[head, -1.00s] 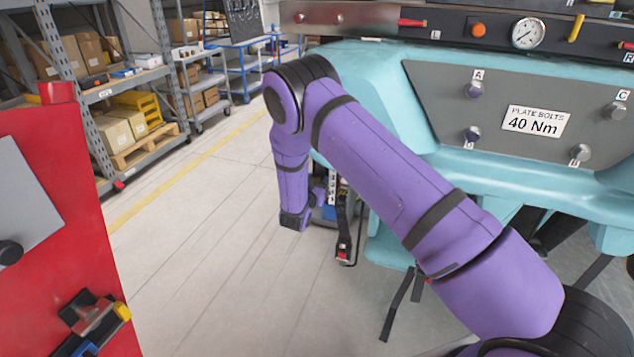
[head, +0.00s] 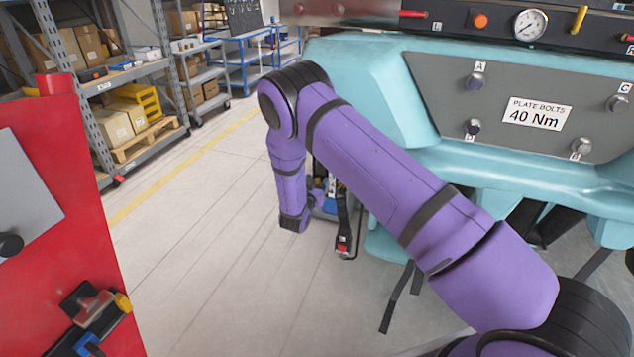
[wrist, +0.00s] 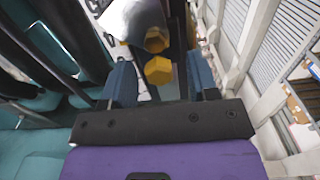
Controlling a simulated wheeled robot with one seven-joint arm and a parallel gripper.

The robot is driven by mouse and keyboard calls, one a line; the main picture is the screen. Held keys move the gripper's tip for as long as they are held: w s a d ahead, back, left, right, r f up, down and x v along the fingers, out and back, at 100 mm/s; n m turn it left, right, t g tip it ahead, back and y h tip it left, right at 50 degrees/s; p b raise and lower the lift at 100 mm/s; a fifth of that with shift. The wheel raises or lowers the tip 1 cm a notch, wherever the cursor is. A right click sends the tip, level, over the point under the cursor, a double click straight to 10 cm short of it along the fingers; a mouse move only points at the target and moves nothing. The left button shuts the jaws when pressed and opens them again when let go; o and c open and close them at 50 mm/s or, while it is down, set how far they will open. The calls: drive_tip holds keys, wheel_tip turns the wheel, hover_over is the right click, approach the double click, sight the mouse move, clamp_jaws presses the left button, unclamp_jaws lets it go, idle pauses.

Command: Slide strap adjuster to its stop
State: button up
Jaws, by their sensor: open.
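A black strap (head: 343,215) hangs beside the teal coaster car (head: 345,75) in the head view, with a dark buckle with a red part (head: 343,246) at its lower end. I cannot clearly make out the strap adjuster. My gripper (wrist: 160,66) is open in the wrist view, its two blue-grey fingers apart. A yellow six-sided piece (wrist: 158,71) shows between the fingers, with a rounder yellow-orange piece (wrist: 156,40) beyond it. I cannot tell whether either touches a finger. A dark band (wrist: 178,40) runs beside them.
A silver-white object (wrist: 130,18) is near the fingers. A grey panel (head: 440,85) with bolts and a "40 Nm" label is on the car. A red cabinet (head: 80,230) stands at left, shelving (head: 140,80) behind. The floor (head: 210,260) between is clear.

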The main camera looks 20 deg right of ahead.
drive_tip(key=v, duration=1)
drive_tip(key=shift+a, duration=0.1)
